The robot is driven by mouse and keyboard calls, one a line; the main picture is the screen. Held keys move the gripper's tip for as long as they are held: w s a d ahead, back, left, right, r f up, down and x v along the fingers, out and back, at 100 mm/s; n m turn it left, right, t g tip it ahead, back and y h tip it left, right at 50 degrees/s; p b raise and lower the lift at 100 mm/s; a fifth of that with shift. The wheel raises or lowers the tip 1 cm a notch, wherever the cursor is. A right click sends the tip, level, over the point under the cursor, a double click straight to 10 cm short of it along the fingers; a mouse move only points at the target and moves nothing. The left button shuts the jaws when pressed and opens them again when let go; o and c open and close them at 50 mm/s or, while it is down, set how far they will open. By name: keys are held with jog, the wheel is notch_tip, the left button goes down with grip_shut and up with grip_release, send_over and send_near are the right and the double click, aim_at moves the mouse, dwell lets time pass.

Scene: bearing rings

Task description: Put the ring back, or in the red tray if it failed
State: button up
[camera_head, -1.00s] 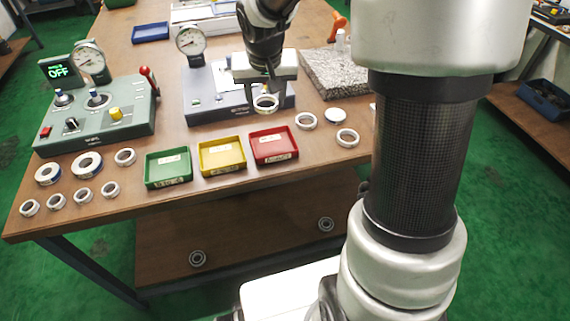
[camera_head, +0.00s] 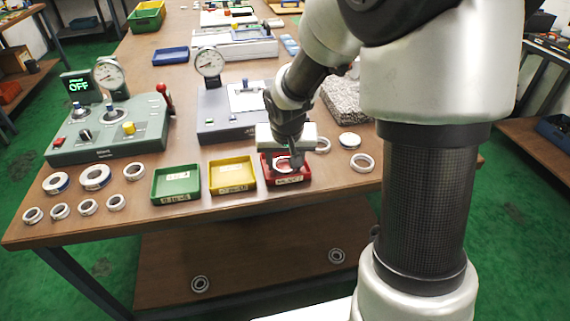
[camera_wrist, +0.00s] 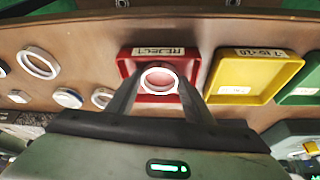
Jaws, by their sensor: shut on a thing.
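A metal bearing ring (camera_wrist: 159,80) is held between the fingertips of my gripper (camera_wrist: 157,92), which is shut on it. In the head view my gripper (camera_head: 284,165) is over the red tray (camera_head: 302,179), and the ring (camera_head: 282,165) shows at its fingertips. In the wrist view the red tray (camera_wrist: 127,66) lies behind the ring, with a label reading REJECT. I cannot tell whether the ring touches the tray floor. The gripper hides part of the tray.
A yellow tray (camera_head: 232,189) and a green tray (camera_head: 175,199) stand left of the red one. Loose rings (camera_head: 362,163) lie to its right, and several more at the table's left. A dial gauge station (camera_head: 225,128) stands behind.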

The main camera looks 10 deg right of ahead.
jog(key=shift+f, duration=0.1)
jog(key=o, duration=0.9)
jog(key=shift+r, duration=0.4)
jog(key=d+p+v, duration=0.1)
jog(key=p+v, duration=0.3)
jog(key=v, duration=0.7)
jog(key=s+r, duration=0.3)
jog(key=s, duration=0.3)
jog(key=s+r+n, duration=0.1)
jog(key=s+r, duration=0.2)
jog(key=s, duration=0.4)
jog(key=s+r+n+t, duration=0.1)
jog(key=s+r, duration=0.3)
jog(key=s, duration=0.2)
jog(key=shift+s+y, duration=0.3)
jog(key=shift+y, duration=0.1)
